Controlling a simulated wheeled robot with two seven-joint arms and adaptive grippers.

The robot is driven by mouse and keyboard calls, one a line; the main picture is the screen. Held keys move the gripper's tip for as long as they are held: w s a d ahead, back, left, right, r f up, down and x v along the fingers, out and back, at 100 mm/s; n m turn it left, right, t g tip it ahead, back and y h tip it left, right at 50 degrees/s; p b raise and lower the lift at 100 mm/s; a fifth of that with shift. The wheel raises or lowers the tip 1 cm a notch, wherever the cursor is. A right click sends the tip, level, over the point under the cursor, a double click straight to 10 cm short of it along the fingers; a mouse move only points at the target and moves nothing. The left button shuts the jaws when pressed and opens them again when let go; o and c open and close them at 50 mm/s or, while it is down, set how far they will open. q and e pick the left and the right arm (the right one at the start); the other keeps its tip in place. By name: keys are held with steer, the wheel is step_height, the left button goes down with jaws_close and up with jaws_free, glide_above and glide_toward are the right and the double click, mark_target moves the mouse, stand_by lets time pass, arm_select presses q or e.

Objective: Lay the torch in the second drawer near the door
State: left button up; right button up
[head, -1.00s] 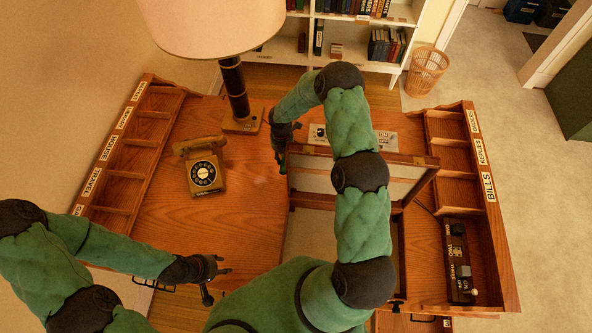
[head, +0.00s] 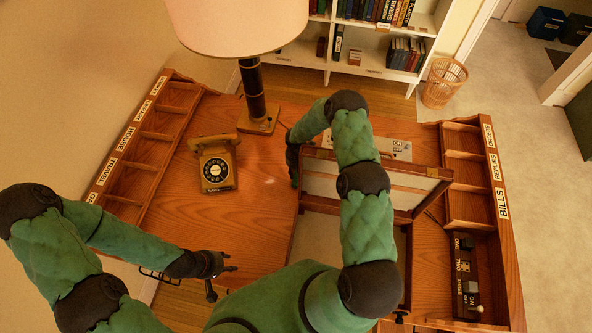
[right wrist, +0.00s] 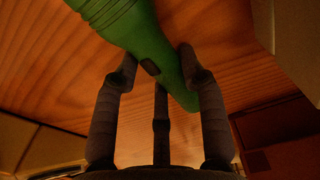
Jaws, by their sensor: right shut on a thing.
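The torch (right wrist: 185,50), green with a dark button, is between the fingers of my right gripper (right wrist: 158,75) in the right wrist view, and the gripper is shut on it. The wood grain of the desk shows behind it. My left gripper (head: 226,268) is open and empty at the desk's near edge. Drawer fronts are hidden below the desktop; a dark handle (head: 160,277) shows at the near left edge.
A telephone (head: 216,172) and a lamp (head: 257,100) stand on the left part of the desk (head: 185,225). A glazed lid (head: 395,190) stands raised right of centre. Labelled pigeonholes line both sides. A switch box (head: 467,275) sits at right, a wastebasket (head: 444,82) beyond.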

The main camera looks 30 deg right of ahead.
steer(key=shift+f, duration=0.1)
steer(key=o, duration=1.3)
